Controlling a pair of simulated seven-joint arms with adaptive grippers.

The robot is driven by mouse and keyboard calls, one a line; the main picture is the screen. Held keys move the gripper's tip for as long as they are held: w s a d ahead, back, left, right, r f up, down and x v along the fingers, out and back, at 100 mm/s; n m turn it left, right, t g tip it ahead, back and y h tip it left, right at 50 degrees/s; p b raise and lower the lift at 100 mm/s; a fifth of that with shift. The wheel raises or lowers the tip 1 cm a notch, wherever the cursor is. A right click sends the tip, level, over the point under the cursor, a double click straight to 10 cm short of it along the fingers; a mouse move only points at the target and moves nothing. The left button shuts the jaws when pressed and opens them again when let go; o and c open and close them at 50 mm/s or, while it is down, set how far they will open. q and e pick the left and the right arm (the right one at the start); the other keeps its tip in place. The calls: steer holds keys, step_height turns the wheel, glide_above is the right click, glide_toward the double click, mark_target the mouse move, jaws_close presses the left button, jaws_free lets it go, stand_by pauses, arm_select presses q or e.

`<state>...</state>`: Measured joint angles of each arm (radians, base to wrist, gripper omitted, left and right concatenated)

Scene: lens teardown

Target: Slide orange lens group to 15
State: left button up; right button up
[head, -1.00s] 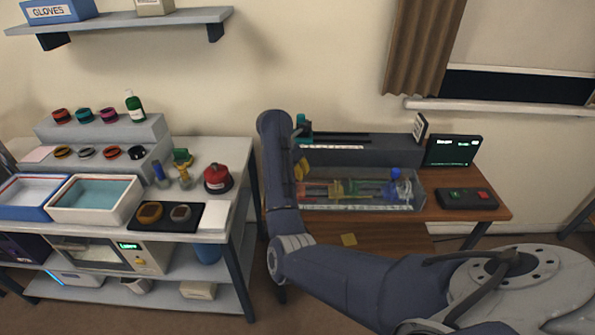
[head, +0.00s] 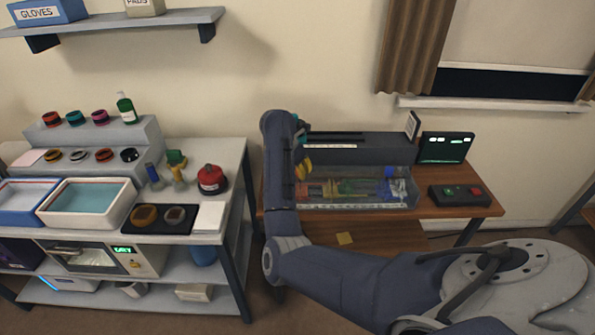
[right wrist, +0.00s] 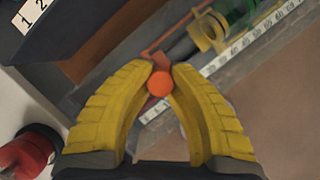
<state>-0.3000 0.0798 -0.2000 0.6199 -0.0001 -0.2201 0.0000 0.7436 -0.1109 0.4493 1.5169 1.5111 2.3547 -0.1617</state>
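The orange lens group shows in the right wrist view as a round orange knob (right wrist: 158,83) on a darker orange stem, at the near end of the scale strip (right wrist: 240,55). The yellow fingers of my right gripper (right wrist: 160,72) close in on both sides of this knob, tips against it. In the head view my right gripper (head: 304,168) is at the left end of the clear-walled bench (head: 365,206), partly hidden by my arm. Green and yellow parts (right wrist: 208,32) sit farther along the rail. Small scale numbers are hard to read. My left gripper is out of view.
A lit monitor (head: 445,148) and a button box (head: 459,197) stand right of the bench. A blue part (head: 389,171) is near its right end. A red canister (head: 211,180) stands on the left table; its red shape also shows in the wrist view (right wrist: 30,155).

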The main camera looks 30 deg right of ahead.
steer(key=o, duration=0.6)
steer(key=shift+o, duration=0.2)
steer(key=v, duration=1.2)
steer(key=shift+d, duration=0.2)
